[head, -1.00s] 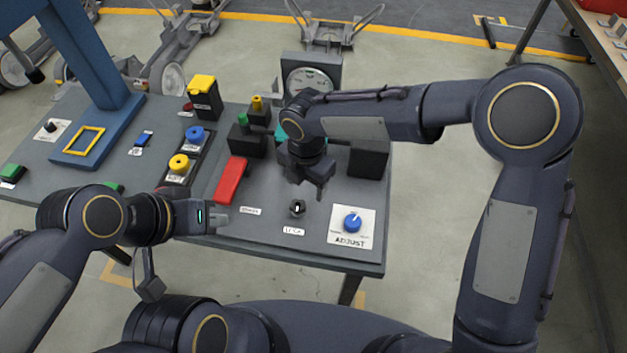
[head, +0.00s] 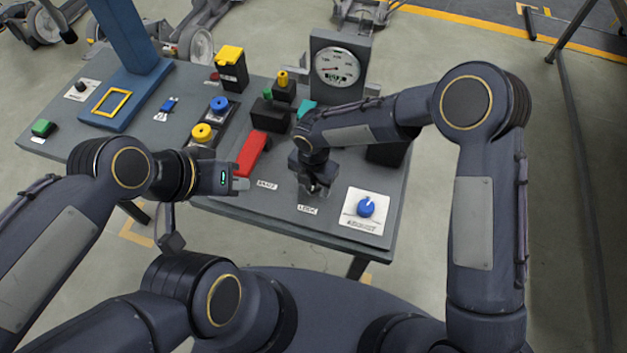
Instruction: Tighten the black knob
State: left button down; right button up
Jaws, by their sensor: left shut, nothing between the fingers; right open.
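A small black knob with a white label (head: 308,209) in front of it stands near the panel's front edge; my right gripper now mostly hides it. My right gripper (head: 314,190) points down over the knob with its fingers open. I cannot tell whether the fingers touch it. Another small black knob (head: 81,86) sits on a white plate at the far left of the panel.
On the grey panel table (head: 350,238) are a blue dial (head: 366,207) on a white plate, a red lever (head: 251,154), yellow (head: 203,131) and blue (head: 219,103) buttons. A round gauge (head: 337,67) stands behind my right forearm. A blue post (head: 122,40) rises at left.

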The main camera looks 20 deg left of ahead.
jog(key=c, duration=1)
